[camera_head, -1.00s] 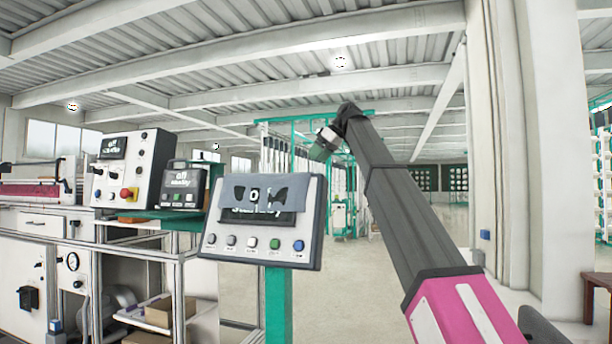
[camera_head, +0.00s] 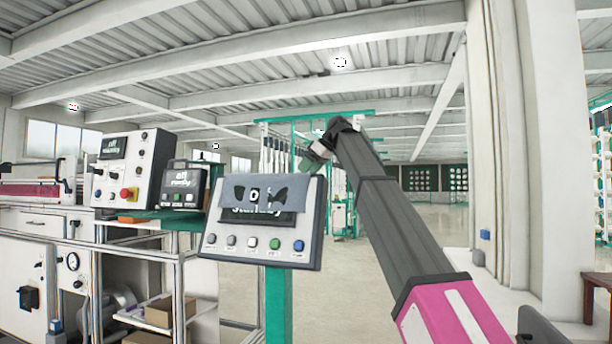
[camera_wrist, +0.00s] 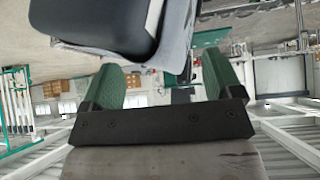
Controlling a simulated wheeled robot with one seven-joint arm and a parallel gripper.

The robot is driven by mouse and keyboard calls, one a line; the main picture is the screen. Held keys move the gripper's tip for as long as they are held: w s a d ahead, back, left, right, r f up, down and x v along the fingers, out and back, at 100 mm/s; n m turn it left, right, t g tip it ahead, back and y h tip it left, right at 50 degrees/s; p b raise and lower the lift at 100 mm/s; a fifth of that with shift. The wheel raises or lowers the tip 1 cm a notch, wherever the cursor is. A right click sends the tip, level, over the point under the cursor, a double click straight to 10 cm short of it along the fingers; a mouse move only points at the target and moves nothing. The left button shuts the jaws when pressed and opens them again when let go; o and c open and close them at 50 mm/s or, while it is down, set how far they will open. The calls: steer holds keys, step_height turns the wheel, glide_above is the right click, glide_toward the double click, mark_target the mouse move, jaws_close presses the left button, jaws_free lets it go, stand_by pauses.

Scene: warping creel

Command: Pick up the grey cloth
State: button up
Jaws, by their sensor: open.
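The grey cloth (camera_head: 240,192) lies draped over the top edge of the control panel (camera_head: 222,222) and covers the upper part of its display. In the wrist view the cloth (camera_wrist: 178,50) hangs at the top, beside the panel's dark back. My gripper (camera_head: 311,161), with green fingers, is just past the panel's upper right corner in the head view. In the wrist view my gripper (camera_wrist: 160,65) is open, with the cloth's hanging edge showing between and beyond the fingertips. I cannot tell whether the fingers touch it.
The panel stands on a green post (camera_head: 278,305). To its left are a smaller display box (camera_head: 184,185) and a control box with a red button (camera_head: 132,170). A white column (camera_head: 500,150) stands at the right. The floor (camera_head: 375,270) behind the panel is open.

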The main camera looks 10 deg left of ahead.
steer(key=shift+a+f, duration=0.2)
steer(key=shift+s+f, duration=0.1)
steer(key=shift+f, duration=0.05)
steer(key=c, duration=0.8)
steer(key=shift+o, duration=0.2)
steer(key=shift+d, duration=0.1)
steer(key=shift+o, duration=0.4)
steer(key=shift+s+f, duration=0.15)
steer(key=shift+f, duration=0.05)
steer(key=shift+r, duration=0.45)
steer(key=shift+c, duration=0.2)
step_height(320, 180, up, 3)
steer(key=shift+f, duration=0.1)
jaws_close()
step_height(320, 180, up, 9)
steer(key=shift+w, duration=0.25)
